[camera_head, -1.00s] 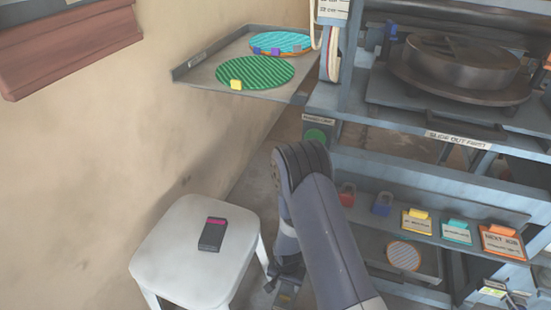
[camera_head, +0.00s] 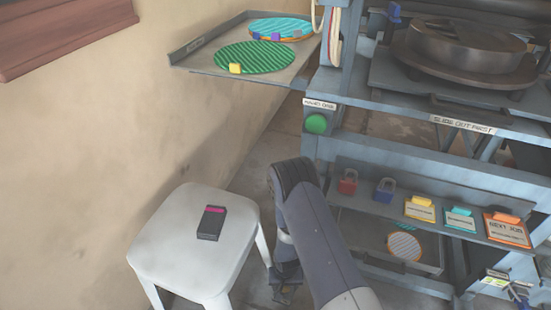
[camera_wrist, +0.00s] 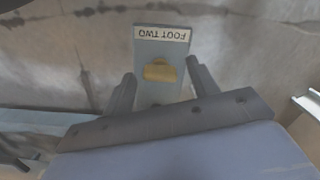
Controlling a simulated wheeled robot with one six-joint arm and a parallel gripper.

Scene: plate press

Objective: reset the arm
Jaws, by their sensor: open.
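My gripper (camera_wrist: 158,85) is open in the wrist view, with its two fingers apart and nothing held between them. Beyond the fingers is a grey-blue plate (camera_wrist: 150,62) with a white label reading "FOOT TWO", upside down, and a yellow-brown piece (camera_wrist: 159,71). I cannot tell how far it is from the fingertips. In the head view my arm reaches down between the white stool and the press, and the gripper (camera_head: 285,290) is low by the floor, partly hidden.
A white stool (camera_head: 165,250) with a dark box (camera_head: 211,223) stands left of my arm. The blue-grey press frame (camera_head: 400,160) with a shelf of coloured tags is on the right. A tray (camera_head: 200,72) holding green and cyan discs juts out above. A green button (camera_head: 316,123) is on the frame.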

